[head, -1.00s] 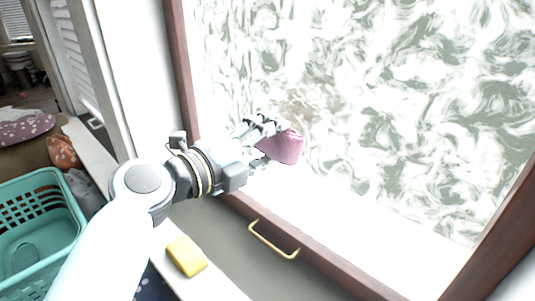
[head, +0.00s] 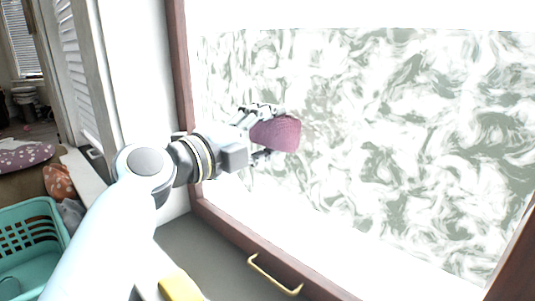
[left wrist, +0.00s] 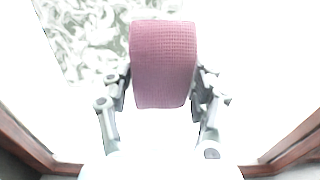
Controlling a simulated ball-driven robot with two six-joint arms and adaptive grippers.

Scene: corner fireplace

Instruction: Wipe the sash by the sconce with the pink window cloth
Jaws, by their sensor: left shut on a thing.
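My left gripper (head: 262,132) is shut on the pink window cloth (head: 277,133), a folded pad with a waffle texture. In the left wrist view the cloth (left wrist: 163,62) sits between the two fingers (left wrist: 163,98). The cloth is in front of the sash (head: 181,100), a brown-framed window with a swirled grey-green smear over its pane (head: 400,130). It is at the left part of the pane, near the smear's left side. I cannot tell whether it touches the glass. The sconce and my right gripper are not in view.
A yellow sponge-like block (head: 181,287) lies on the ledge below. A teal basket (head: 30,225) stands at the lower left, beside an orange patterned item (head: 59,181). A white louvred shutter (head: 77,75) is at the left.

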